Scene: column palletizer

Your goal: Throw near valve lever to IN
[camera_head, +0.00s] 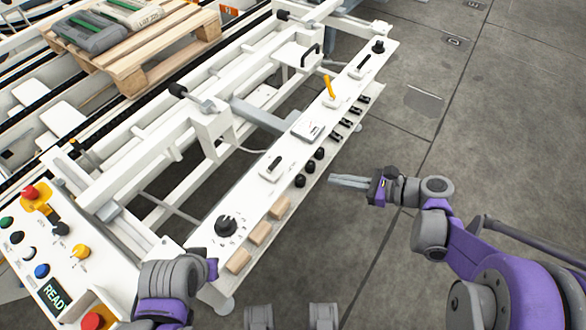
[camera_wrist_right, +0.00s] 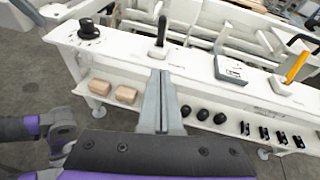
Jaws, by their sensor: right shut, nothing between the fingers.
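A long white control rail (camera_head: 190,250) runs diagonally through the head view. On it stands a black lever on a white plate (camera_head: 271,166), nearer to me than the yellow lever (camera_head: 328,88). A further black lever (camera_head: 364,62) is at the far end. The nearer black lever also shows in the right wrist view (camera_wrist_right: 161,32), upright beyond my fingertips. My right gripper (camera_head: 333,181) is shut and empty, over the floor to the right of the rail, apart from the levers. Its closed fingers show in the wrist view (camera_wrist_right: 160,78). My left gripper's fingers are not visible; only its arm shows.
Round black knobs (camera_head: 310,167) and several small black switches line the rail's front, with wooden blocks (camera_head: 261,233) and a black dial (camera_head: 227,225) nearer me. A button panel (camera_head: 70,262) is at left. A loaded pallet (camera_head: 150,60) stands behind. Floor at right is clear.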

